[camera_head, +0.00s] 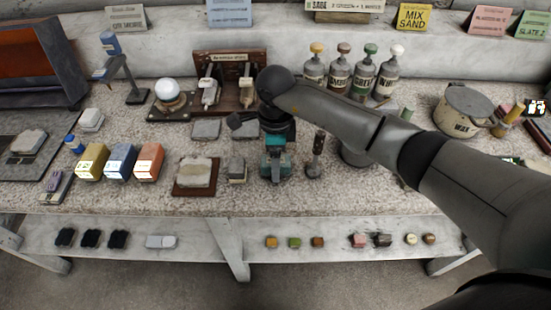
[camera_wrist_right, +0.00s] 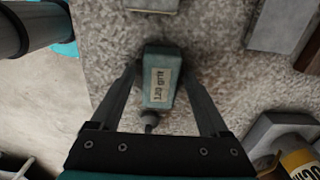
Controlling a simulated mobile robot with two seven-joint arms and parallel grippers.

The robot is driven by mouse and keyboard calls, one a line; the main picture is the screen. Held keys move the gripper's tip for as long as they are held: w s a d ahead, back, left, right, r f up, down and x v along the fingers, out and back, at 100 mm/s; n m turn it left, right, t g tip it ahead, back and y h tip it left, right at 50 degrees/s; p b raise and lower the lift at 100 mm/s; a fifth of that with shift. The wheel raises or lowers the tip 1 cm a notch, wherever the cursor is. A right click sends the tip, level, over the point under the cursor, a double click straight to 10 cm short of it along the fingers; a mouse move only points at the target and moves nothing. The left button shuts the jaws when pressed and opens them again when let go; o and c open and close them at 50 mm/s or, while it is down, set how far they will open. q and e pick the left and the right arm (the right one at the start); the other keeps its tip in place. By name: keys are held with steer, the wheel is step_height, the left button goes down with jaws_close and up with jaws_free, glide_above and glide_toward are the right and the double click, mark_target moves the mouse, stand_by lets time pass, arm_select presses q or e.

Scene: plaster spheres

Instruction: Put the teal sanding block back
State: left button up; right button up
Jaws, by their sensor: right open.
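The teal sanding block (camera_wrist_right: 160,78), labelled "120 grit", shows in the right wrist view over the speckled worktop. My right gripper (camera_wrist_right: 160,82) is open, with one finger on each side of the block. I cannot tell whether the fingers touch it. In the head view my right gripper (camera_head: 276,174) points down at the middle of the worktop, near its front. There I cannot separate the block from the gripper's own teal parts. My left gripper is not in view.
A grey block (camera_head: 237,170) stands just left of the gripper, and a dark upright tool (camera_head: 316,153) just right. A board with a pale slab (camera_head: 196,174) lies farther left. Bottles (camera_head: 340,70) and a lidded pot (camera_head: 465,108) stand behind. The worktop's front edge is close.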

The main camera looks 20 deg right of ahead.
steer(key=shift+r, duration=0.1)
steer(key=shift+r, duration=0.35)
step_height(320, 180, up, 12)
steer(key=p, duration=0.1)
steer(key=shift+f+p, duration=0.25)
steer(key=shift+p, duration=0.05)
